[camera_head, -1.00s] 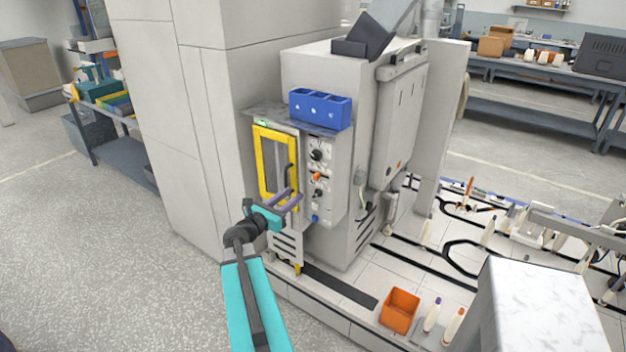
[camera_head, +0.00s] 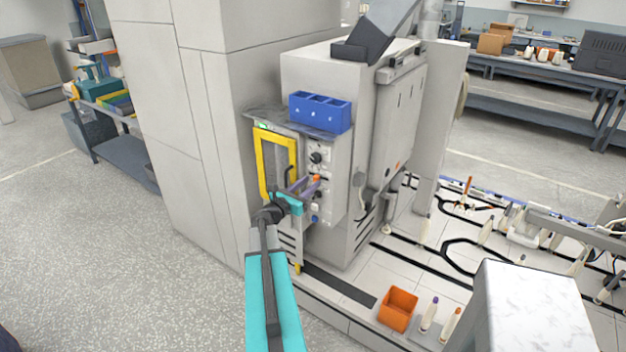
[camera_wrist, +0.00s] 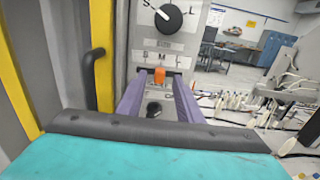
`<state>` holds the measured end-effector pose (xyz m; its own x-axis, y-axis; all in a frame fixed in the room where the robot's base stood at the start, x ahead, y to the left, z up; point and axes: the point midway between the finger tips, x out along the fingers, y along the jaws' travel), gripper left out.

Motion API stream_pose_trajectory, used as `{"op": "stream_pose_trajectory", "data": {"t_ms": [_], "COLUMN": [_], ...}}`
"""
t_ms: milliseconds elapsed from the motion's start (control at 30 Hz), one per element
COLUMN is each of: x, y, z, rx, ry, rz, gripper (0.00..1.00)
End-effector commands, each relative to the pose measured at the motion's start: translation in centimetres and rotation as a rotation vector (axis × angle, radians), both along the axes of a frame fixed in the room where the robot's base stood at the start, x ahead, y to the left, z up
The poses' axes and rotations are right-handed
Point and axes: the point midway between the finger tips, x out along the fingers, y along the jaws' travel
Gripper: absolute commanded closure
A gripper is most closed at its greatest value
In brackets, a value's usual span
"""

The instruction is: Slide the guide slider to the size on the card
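The guide slider is a small orange block (camera_wrist: 159,76) on the grey control panel (camera_wrist: 130,40). In the wrist view it sits below the middle of a white size strip (camera_wrist: 162,60), whose middle letter looks like M. It also shows as an orange spot in the head view (camera_head: 316,177). My gripper (camera_wrist: 158,82) is open, its two purple fingers either side of the slider with gaps visible. In the head view my gripper (camera_head: 310,186) is at the panel; contact cannot be told. No card with a readable size is seen.
A dark dial (camera_wrist: 168,18) is above the slider and a dark knob (camera_wrist: 154,108) below it. A yellow-framed door (camera_head: 262,170) with a dark handle (camera_wrist: 92,78) is close on the left. A blue bin (camera_head: 320,112) stands above the panel. An orange box (camera_head: 398,309) is lower right.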

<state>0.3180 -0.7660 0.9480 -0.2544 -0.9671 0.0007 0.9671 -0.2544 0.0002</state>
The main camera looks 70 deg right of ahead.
Motion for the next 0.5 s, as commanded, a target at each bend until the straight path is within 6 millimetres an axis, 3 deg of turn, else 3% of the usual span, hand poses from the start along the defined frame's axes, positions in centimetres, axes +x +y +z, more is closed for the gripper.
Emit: {"op": "stream_pose_trajectory", "data": {"t_ms": [200,500], "x": [-0.4,-0.7], "y": [-2.1,-2.8], "z": [0.1,0.0], "rx": [0.001,0.000], "ry": [0.000,0.001], "rz": [0.000,0.001], "gripper": [0.67,0.67]}}
